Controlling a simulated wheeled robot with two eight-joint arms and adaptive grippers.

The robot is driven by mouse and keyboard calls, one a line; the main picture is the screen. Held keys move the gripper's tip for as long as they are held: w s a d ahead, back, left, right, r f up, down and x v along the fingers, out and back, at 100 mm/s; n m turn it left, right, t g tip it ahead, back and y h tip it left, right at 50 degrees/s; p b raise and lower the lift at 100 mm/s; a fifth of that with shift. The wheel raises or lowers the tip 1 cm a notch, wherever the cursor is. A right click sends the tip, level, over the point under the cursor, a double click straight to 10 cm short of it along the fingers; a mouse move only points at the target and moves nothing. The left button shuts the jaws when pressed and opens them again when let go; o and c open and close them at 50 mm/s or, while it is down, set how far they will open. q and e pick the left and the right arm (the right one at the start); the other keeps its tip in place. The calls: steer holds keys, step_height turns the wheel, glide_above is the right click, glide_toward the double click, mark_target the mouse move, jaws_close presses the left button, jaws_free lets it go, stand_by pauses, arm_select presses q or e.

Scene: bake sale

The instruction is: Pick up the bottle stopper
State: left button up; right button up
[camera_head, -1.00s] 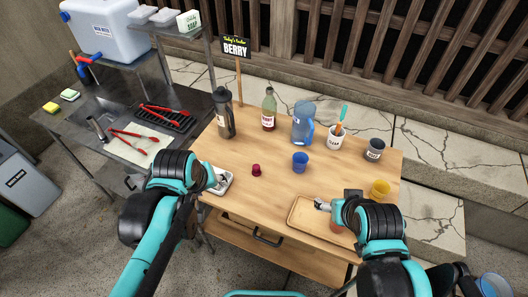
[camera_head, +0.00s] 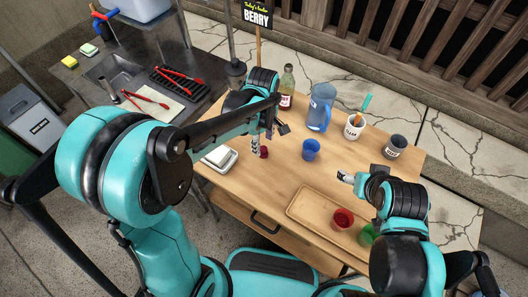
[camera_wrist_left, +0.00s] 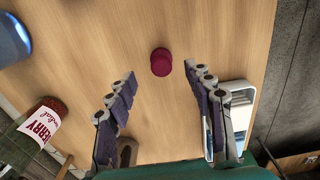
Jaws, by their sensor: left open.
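The bottle stopper (camera_head: 264,153) is a small dark-red knob standing on the wooden table. It also shows in the left wrist view (camera_wrist_left: 161,62), ahead of and between the two fingers. My left gripper (camera_head: 269,140) is open and empty, reaching down over the table close to the stopper; no contact shows. In the left wrist view its fingers (camera_wrist_left: 160,90) are spread wide. The berry cordial bottle (camera_head: 287,88) stands behind; its label shows in the left wrist view (camera_wrist_left: 42,125). My right gripper (camera_head: 347,178) is above the tray area, its jaw opening unclear.
A white dish (camera_head: 221,166) lies just left of the stopper. A blue cup (camera_head: 311,150) and a blue pitcher (camera_head: 320,107) stand to the right. A utensil cup (camera_head: 353,132) and a grey cup (camera_head: 395,147) are farther right. A red cup (camera_head: 343,219) is on the wooden tray (camera_head: 297,207).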

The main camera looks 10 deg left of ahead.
mark_target(263, 148)
arm_select(q)
step_height(263, 148, down, 4)
steer(key=shift+s+d+f+b, duration=0.1)
steer(key=shift+f+b, duration=0.05)
steer(key=shift+b, duration=0.75)
steer(key=shift+c, duration=0.6)
steer(key=c, duration=0.8)
